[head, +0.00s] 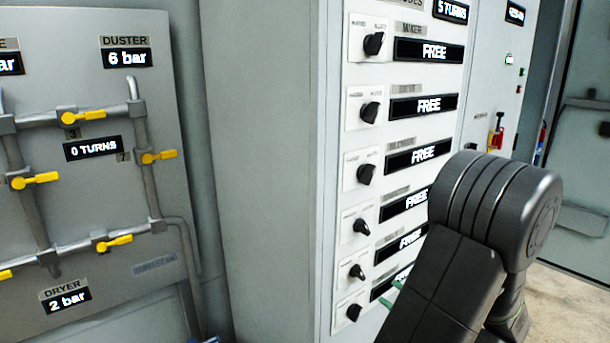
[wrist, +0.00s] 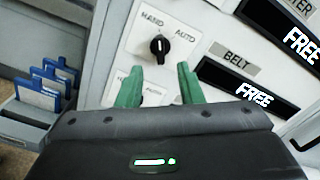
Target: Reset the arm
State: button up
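My gripper (wrist: 158,69) shows in the wrist view with its two green fingers spread apart and nothing visible between their tips. The fingers are in front of a white control panel, just below a black HAND/AUTO selector knob (wrist: 160,46). Another switch plate (wrist: 150,95) shows between the fingers, partly hidden by my gripper. I cannot tell whether the fingers touch the panel. In the head view my black arm (head: 455,270) is bent at the lower right, and only bits of the green fingers (head: 392,290) show beside the lowest switches.
The grey cabinet (head: 265,150) carries a column of knobs and FREE displays (head: 428,50). A pipe panel with yellow valve handles (head: 35,180) stands at left. Blue-edged cards in a rack (wrist: 40,92) are left of my gripper. Some floor (head: 575,295) shows at lower right.

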aim_at(362, 272)
jog(key=x, duration=0.9)
jog(key=shift+a+r, duration=0.1)
jog(key=p, duration=0.1)
jog(key=m+p, duration=0.1)
jog(key=shift+d+r+m+p, duration=0.2)
jog(key=shift+m+p, duration=0.1)
jog(key=m+p, duration=0.4)
jog(key=p, duration=0.2)
jog(key=shift+d+m, duration=0.15)
jog(key=shift+m, duration=0.25)
jog(key=b+v, duration=0.2)
jog(key=v, duration=1.1)
jog(key=shift+s+d+f, duration=0.2)
jog(key=shift+s+d, duration=0.05)
jog(key=shift+d, duration=0.05)
